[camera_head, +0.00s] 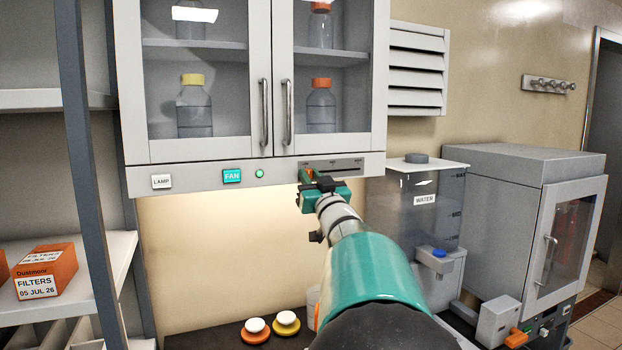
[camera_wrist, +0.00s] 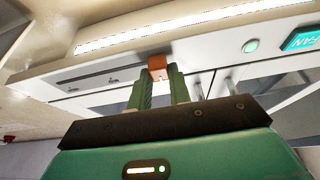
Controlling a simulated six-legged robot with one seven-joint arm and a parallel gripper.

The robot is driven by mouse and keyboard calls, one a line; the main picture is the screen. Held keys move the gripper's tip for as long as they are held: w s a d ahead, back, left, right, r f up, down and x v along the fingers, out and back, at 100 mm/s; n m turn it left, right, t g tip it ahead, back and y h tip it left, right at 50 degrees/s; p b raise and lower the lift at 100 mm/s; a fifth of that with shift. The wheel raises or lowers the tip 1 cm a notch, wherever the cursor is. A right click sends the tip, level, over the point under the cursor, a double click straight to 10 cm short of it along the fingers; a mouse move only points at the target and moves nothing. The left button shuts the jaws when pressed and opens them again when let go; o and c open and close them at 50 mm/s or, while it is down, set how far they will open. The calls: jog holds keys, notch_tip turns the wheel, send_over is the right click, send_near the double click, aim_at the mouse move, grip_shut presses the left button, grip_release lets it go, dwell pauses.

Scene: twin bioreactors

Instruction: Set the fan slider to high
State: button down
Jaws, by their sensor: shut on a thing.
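The fan slider's dark track (camera_head: 340,166) runs along the panel strip under the wall cabinet, right of the green light; its small labels are too small to read. My gripper (camera_head: 307,178) is at the left end of the track. In the wrist view, which is turned over, the orange slider knob (camera_wrist: 157,63) is between the two green fingertips of my gripper (camera_wrist: 160,76), which are shut on it. There the track (camera_wrist: 95,75) stretches empty to the left of the knob.
A teal FAN button (camera_head: 232,176), a lit green light (camera_head: 260,174) and a LAMP button (camera_head: 162,181) are on the same strip. Cabinet door handles (camera_head: 287,112) hang above. A water tank (camera_head: 405,215) and a grey cabinet (camera_head: 500,210) stand to the right.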

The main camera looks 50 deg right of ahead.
jog(key=s+d, duration=0.2)
jog(key=d, duration=0.2)
jog(key=s+d, duration=0.3)
jog(key=d, duration=0.1)
jog(key=s+d, duration=0.2)
jog(key=d, duration=0.3)
jog(key=shift+s, duration=0.4)
jog(key=shift+s+d, duration=0.1)
jog(key=c, duration=1.3)
grip_release()
jog(key=shift+d, duration=0.2)
jog(key=shift+a, duration=0.2)
jog(key=shift+d, duration=0.1)
jog(key=v, duration=1.3)
jog(key=shift+s+a+f, duration=0.2)
jog(key=shift+s+a, duration=0.05)
jog(key=shift+s, duration=0.05)
jog(key=shift+w, duration=0.1)
